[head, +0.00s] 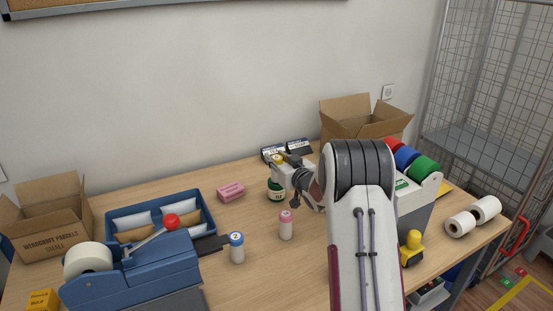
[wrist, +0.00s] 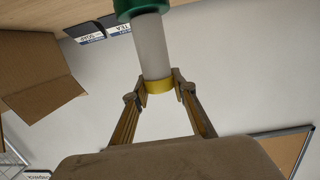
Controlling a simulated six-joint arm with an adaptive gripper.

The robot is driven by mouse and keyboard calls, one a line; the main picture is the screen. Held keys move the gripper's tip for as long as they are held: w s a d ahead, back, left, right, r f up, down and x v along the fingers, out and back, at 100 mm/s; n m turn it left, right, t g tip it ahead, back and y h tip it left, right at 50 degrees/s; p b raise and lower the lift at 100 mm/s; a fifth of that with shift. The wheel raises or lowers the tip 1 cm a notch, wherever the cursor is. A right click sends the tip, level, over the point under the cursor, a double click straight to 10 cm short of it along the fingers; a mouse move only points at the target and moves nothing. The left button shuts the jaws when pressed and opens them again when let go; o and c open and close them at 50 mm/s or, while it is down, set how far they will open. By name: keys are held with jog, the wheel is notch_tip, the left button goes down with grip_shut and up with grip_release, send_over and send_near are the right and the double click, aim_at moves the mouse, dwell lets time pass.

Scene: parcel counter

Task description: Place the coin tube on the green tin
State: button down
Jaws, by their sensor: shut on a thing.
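My gripper (wrist: 159,86) is shut on the yellow-capped end of a pale coin tube (wrist: 152,48). The green tin (wrist: 136,7) shows at the top of the wrist view, at the tube's other end. In the head view the green tin (head: 275,195) stands on the counter, and the yellow cap of the held tube (head: 278,157) shows above it. The tube looks upright over the tin; I cannot tell whether they touch. My gripper (head: 281,164) is beside the cap, partly hidden by its own wrist.
A pink-capped tube (head: 286,227) and a blue-capped tube (head: 237,250) stand nearer on the counter. A pink box (head: 231,192) lies left of the tin. Small dark-and-white cards (head: 299,147) stand behind it. An open carton (head: 352,124) is at the back right.

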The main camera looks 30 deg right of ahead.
jog(key=c, duration=1.6)
grip_release()
jog(key=shift+f, duration=0.1)
jog(key=shift+c, duration=0.2)
jog(key=s+r, duration=0.2)
jog(key=s, duration=1)
jog(key=shift+a, duration=0.2)
jog(key=shift+r, duration=0.15)
